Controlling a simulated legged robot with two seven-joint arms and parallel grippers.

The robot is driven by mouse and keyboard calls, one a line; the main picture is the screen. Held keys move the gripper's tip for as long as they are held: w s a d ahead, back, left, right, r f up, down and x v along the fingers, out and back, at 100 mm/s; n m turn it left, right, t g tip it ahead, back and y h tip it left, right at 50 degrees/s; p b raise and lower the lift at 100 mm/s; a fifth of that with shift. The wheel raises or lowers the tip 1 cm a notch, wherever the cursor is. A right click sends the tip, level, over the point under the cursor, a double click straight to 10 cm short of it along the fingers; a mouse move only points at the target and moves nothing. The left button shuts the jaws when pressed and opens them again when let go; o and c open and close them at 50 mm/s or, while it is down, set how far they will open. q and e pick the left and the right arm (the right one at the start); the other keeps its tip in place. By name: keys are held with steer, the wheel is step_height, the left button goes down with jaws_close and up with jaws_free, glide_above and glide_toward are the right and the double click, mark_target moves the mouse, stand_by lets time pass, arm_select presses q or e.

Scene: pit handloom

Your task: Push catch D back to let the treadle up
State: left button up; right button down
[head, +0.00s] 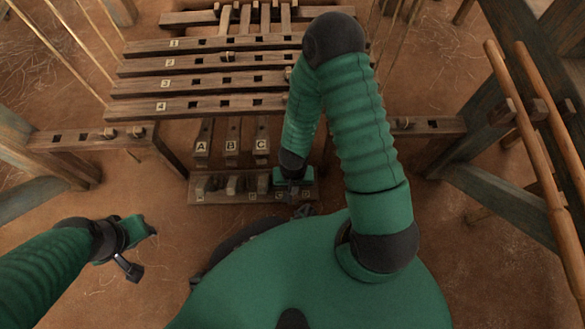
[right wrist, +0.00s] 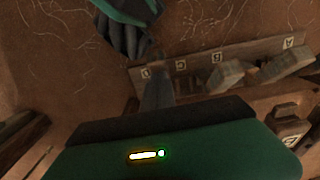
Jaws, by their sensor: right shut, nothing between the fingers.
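The catch board (head: 240,198) lies below the loom, with wooden catch blocks and letters along it. In the right wrist view the board (right wrist: 235,55) shows the letters D, C, B and A from left to right. Treadles A (head: 202,140), B (head: 232,140) and C (head: 262,140) show behind it; treadle D is hidden by my right arm. My right gripper (head: 294,190) is shut and empty, pointing down at the board's right end, by D. Catch D is largely hidden there, and I cannot tell whether I touch it. My left gripper (head: 142,248) hangs over bare floor; its jaws are unclear.
Numbered wooden bars (head: 195,84) lie across behind the treadles. A loom post and rails (head: 535,120) stand on the right, and another timber frame (head: 40,160) on the left. The earth floor at the front left is clear.

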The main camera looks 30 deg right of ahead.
steer(key=shift+s+a+r+p, duration=0.15)
steer(key=shift+s+r+p, duration=0.1)
steer(key=shift+r+p, duration=0.55)
steer(key=shift+s+a+r+p, duration=0.15)
steer(key=shift+s+r+p, duration=0.1)
steer(key=shift+r+p, duration=0.6)
steer(key=shift+s+a+r+p, duration=0.2)
steer(key=shift+r+p, duration=0.3)
steer(key=shift+r, duration=0.6)
steer(key=w+r+n+t+p, duration=0.2)
steer(key=w+r+n+p, duration=0.3)
steer(key=r, duration=0.9)
step_height(320, 180, up, 54)
steer(key=n+p, duration=0.1)
steer(key=p, duration=3.9)
steer(key=shift+s+d+r+t+p, duration=0.2)
steer(key=shift+s+d+t+p, duration=0.1)
steer(key=shift+s+d, duration=0.15)
